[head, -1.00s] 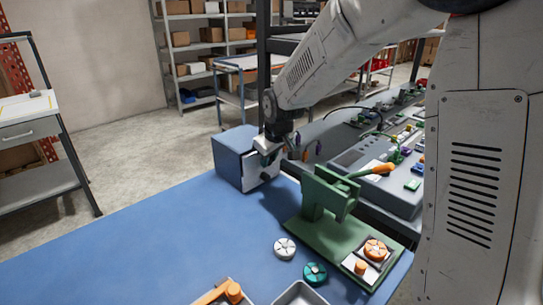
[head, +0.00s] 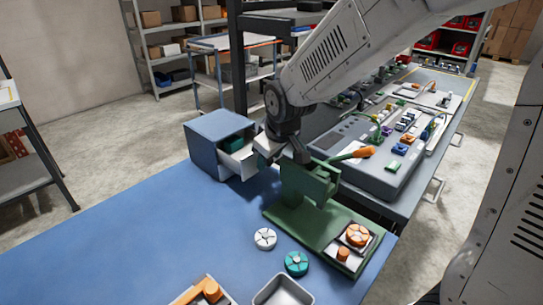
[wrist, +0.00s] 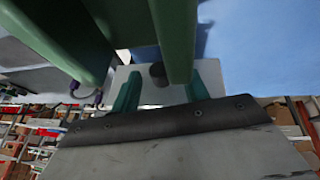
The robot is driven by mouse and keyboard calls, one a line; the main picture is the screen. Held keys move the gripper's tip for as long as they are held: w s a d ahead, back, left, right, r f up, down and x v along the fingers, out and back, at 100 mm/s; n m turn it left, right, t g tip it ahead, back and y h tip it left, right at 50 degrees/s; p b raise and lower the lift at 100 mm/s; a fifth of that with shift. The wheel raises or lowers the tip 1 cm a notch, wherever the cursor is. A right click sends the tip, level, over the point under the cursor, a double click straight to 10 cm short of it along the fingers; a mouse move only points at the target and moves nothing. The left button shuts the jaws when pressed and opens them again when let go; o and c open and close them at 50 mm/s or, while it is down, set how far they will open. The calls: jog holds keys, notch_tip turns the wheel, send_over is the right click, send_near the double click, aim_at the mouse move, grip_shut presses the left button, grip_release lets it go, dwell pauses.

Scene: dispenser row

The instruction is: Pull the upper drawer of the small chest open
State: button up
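The small blue chest (head: 213,145) stands at the far corner of the blue bench. Its upper drawer (head: 240,161) is pulled part way out, and a teal thing (head: 232,144) shows inside it. My gripper (head: 262,153) is at the drawer's front, partly hidden by my wrist. In the wrist view, two teal fingers (wrist: 165,82) stand apart, one on each side of a dark round knob (wrist: 158,75) on the pale drawer front (wrist: 150,98). I see gaps between the knob and the fingers. The lower drawer is mostly hidden in the head view.
A green press (head: 310,190) stands right of my gripper; its green parts (wrist: 175,35) loom close in the wrist view. A white wheel (head: 265,239), a teal wheel (head: 296,263) and a metal tray (head: 284,292) lie nearer. The blue mat (head: 130,250) is clear at left.

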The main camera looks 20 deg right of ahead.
jog(key=v, duration=0.7)
jog(key=shift+r, duration=0.4)
jog(key=shift+s, duration=0.2)
jog(key=s+d+r+m, duration=0.1)
jog(key=s+d, duration=0.1)
jog(key=s, duration=0.2)
jog(key=s+d+r+m+g, duration=0.1)
jog(key=s+d, duration=0.1)
jog(key=s, duration=0.2)
jog(key=s+d+r+m, duration=0.1)
jog(key=s+d, duration=0.1)
jog(key=s, duration=0.3)
jog(key=shift+d+m+h, duration=0.3)
jog(key=shift+d+h, duration=0.1)
jog(key=s+d+m+g, duration=0.2)
jog(key=s+d+m, duration=0.1)
jog(key=s, duration=0.9)
jog(key=shift+s+d+f, duration=0.15)
jog(key=shift+s+d, duration=0.05)
jog(key=shift+s, duration=0.15)
